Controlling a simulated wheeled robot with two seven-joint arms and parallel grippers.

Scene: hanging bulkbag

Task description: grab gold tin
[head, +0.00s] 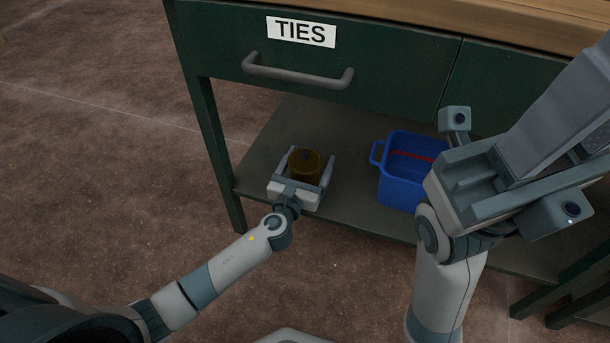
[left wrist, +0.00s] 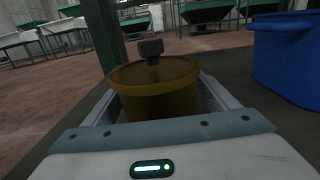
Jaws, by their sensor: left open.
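The gold tin (head: 305,165), round with a dark knob on its lid, stands on the lower shelf of the green bench. It also shows large in the left wrist view (left wrist: 155,88), its lower part hidden behind the gripper body. My left gripper (head: 307,164) is open, with one finger on each side of the tin. I cannot tell whether the fingers touch it. My right arm is raised at the right of the head view; its fingertips are not clearly seen.
A blue bin (head: 403,180) with something red inside stands on the shelf (head: 345,140) to the right of the tin. A closed drawer (head: 310,50) labelled TIES is above. A bench leg (head: 213,150) stands left of the tin.

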